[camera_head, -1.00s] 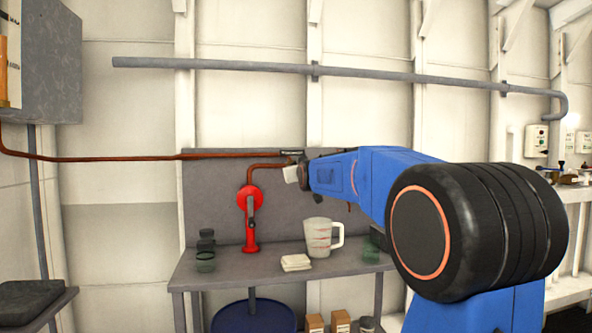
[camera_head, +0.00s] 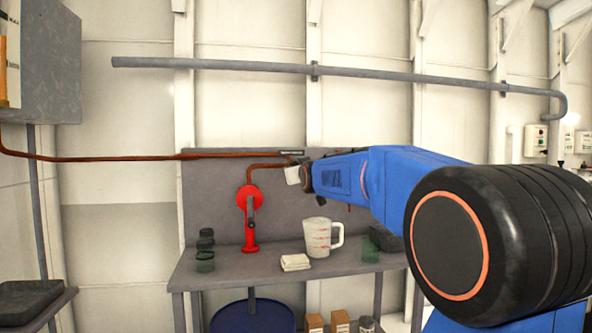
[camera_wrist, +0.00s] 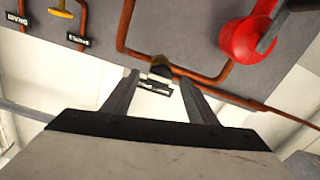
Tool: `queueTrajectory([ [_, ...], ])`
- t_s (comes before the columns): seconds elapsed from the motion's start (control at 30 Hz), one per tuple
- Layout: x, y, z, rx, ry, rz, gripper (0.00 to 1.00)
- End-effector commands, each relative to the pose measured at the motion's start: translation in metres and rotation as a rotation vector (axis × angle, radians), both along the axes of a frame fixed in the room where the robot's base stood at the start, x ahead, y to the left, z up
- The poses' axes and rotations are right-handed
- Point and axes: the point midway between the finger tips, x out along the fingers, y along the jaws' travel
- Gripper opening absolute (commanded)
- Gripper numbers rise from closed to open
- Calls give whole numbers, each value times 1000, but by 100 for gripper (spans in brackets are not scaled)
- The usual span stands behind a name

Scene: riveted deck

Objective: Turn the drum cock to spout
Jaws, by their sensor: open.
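A dark fitting (camera_wrist: 160,69), which seems to be the drum cock, sits on copper pipe against the grey backboard in the wrist view. Two small dark label plates (camera_wrist: 155,86) lie beside it; I cannot read them surely. My gripper (camera_wrist: 159,78) is open, its two fingers pointing at the fitting, one on each side in the picture. I cannot tell whether they touch it. In the head view my gripper (camera_head: 293,175) is up at the backboard by the copper pipes and hides the cock. Which way the cock is turned is not clear.
A red hand pump (camera_head: 250,225) stands left of my gripper on the grey bench (camera_head: 225,275). A measuring jug (camera_head: 318,238), a folded cloth (camera_head: 295,262) and dark jars (camera_head: 205,258) stand there too. A yellow handle (camera_wrist: 62,11) is at the wrist view's upper left. A blue drum (camera_head: 252,317) is below.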

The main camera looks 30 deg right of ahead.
Motion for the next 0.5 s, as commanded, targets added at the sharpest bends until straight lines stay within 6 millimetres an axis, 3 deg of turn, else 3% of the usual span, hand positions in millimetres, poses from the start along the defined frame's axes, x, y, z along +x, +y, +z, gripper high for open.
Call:
queueTrajectory([
  [0.5,-86,24,0,0,-1,0,52],
])
